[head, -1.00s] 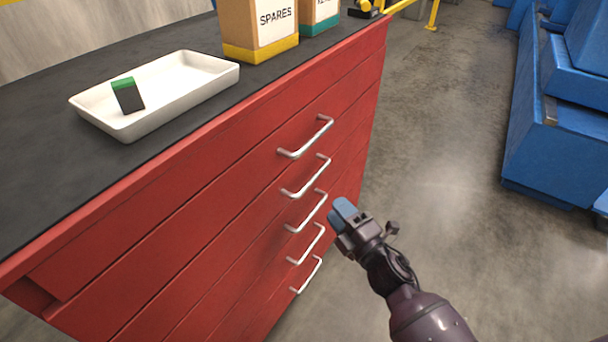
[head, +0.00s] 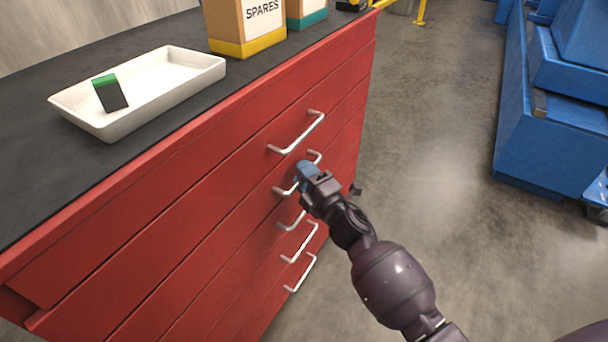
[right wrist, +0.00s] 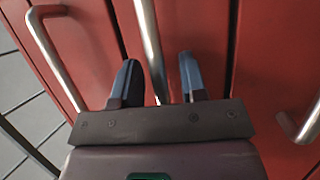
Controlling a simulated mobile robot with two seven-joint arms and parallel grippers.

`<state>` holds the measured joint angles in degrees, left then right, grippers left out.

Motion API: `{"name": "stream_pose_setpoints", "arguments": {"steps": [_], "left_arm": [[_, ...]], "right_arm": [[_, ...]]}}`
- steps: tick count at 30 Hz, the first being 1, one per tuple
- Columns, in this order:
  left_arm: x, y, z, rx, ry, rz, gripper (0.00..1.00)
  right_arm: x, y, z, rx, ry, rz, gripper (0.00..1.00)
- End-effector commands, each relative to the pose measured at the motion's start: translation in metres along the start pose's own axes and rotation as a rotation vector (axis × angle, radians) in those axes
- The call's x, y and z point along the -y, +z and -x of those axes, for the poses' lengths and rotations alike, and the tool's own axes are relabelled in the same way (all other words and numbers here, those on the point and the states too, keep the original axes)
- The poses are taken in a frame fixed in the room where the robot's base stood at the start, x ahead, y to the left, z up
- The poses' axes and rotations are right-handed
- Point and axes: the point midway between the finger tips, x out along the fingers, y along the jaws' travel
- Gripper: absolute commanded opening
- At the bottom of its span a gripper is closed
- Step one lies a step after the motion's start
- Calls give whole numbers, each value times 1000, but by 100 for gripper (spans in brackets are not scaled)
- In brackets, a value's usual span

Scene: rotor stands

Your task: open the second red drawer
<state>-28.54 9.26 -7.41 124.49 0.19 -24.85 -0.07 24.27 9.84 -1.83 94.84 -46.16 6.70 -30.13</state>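The red cabinet (head: 215,165) has a column of silver bar handles on its front, and all its drawers look shut. The second red drawer's handle (head: 284,190) is partly hidden behind my right gripper (head: 305,170), which is at that handle. In the right wrist view, the gripper (right wrist: 160,78) has its two blue-tipped fingers apart, one on each side of a handle bar (right wrist: 149,35). There are gaps between the bar and both fingers. My left gripper is not in view.
The top drawer's handle (head: 297,133) is just above the gripper, and several handles are below. A white tray (head: 160,95) with a green-and-black block (head: 110,93) and a SPARES box (head: 245,28) stand on the cabinet top. Clear floor (head: 430,150) lies to the right.

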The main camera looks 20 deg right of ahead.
Motion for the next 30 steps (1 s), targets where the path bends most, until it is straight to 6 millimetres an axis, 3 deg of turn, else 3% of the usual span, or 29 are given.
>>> {"name": "stream_pose_setpoints", "arguments": {"steps": [7,15,25,30], "left_arm": [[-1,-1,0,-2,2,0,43],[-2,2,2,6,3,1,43],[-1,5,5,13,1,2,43],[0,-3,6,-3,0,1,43]], "right_arm": [[0,0,0,0,0,0,39],[0,0,0,0,0,0,0],[-1,1,2,0,0,1,0],[-5,7,16,0,0,2,0]]}}
